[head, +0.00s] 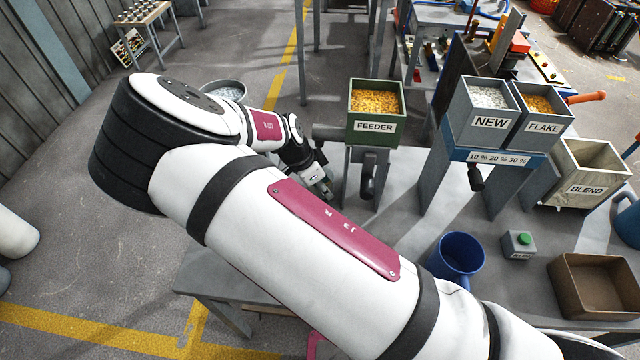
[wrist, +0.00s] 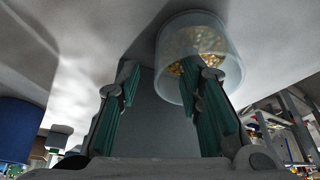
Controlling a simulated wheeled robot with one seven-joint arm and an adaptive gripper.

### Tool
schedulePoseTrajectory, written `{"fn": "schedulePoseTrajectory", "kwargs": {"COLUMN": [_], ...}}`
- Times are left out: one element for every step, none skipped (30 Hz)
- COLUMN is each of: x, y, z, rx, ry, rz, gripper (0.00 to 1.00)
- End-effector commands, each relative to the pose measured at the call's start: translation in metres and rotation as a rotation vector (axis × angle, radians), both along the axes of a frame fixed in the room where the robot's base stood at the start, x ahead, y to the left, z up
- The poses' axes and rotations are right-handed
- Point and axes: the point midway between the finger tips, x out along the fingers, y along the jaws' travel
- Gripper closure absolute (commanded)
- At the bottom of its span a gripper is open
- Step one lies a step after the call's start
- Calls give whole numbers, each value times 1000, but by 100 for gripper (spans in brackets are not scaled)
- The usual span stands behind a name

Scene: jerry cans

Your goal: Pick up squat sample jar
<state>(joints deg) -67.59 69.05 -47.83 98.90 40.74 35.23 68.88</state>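In the wrist view, a squat clear jar (wrist: 171,82) with golden granules inside sits against a pale grey surface at the upper right of centre. My gripper (wrist: 157,72) is open, with its two green-padded fingers apart and nothing between them. The right finger overlaps the lower part of the jar in the picture; I cannot tell whether they touch. The jar is off to the right of the gap between the fingertips. In the head view, my gripper (head: 320,183) is small, left of the feeder stand, and I cannot make out the jar there.
The FEEDER bin (head: 375,127) stands right beside my gripper. The NEW bin (head: 490,122), FLAKE bin (head: 542,128) and BLEND bin (head: 587,188) stand further right. A blue cup (head: 460,252), a green-button box (head: 520,243) and a brown tray (head: 592,290) are at the lower right.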

Motion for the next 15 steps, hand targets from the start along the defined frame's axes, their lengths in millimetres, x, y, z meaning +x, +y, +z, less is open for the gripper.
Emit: {"fn": "schedulePoseTrajectory", "kwargs": {"x": [1, 1, 1, 2, 2, 2, 2, 2, 2, 2, 2, 2, 2, 2, 2], "y": [-2, -3, -4, -4, -4, -3, -3, -3, -3, -3, -3, -3, -3, -3, -3], "z": [-6, -8, -10, -11, -11, -11, -10, -10, -10, -10, -10, -10, -10, -10, -10], "rx": [-1, -1, -1, -1, 1, 1, 1, 1, 1, 1, 1, 1, 1, 1, 1], "ry": [2, 2, 1, 1, 1, 1, 1, 1, 1, 1, 1, 1, 1, 1, 1], "rz": [-1, 0, 1, 1, 2, 2, 2, 1, 1, 1, 1, 1, 1, 1, 1], "gripper": [67, 67, 67, 67, 67, 67, 67, 67, 67, 73, 80, 89, 96, 100, 100]}}
